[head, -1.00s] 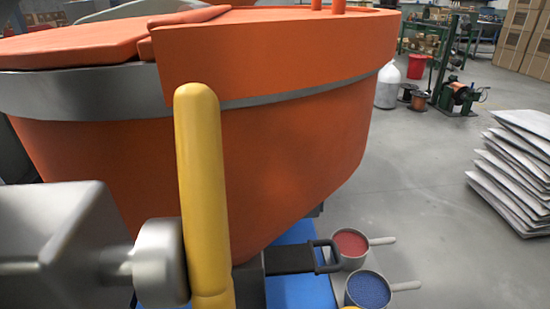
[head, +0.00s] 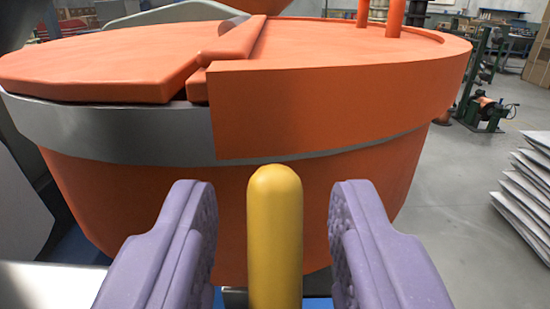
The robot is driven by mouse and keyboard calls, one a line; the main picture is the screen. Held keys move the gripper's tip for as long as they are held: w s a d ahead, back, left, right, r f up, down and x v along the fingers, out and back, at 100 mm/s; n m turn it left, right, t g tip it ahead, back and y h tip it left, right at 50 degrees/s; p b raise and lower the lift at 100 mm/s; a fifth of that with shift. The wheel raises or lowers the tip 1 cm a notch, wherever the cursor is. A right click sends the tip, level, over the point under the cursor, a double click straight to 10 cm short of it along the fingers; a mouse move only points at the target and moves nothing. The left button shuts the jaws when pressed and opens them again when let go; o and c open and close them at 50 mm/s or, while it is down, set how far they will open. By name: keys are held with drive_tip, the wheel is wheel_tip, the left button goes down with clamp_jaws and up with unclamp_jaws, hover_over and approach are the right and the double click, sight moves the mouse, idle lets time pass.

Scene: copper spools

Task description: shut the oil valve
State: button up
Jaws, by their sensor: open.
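The yellow valve handle (head: 274,235) stands upright in the lower middle of the head view, with a rounded top. My gripper (head: 274,225) is open, its two purple fingers on either side of the handle. A gap shows between the handle and each finger, so neither touches it. The handle's lower end is cut off by the picture's bottom edge, and the valve body and pipe are not clearly visible.
A large orange tub (head: 330,110) with a grey band and a partly lidded top fills the space behind the handle. A stack of pale sheets (head: 528,185) stands on the floor at the right. Open grey floor (head: 455,220) lies between them.

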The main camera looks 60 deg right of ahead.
drive_tip(key=shift+w+d, duration=0.15)
drive_tip(key=shift+d, duration=0.15)
drive_tip(key=shift+c, duration=0.4)
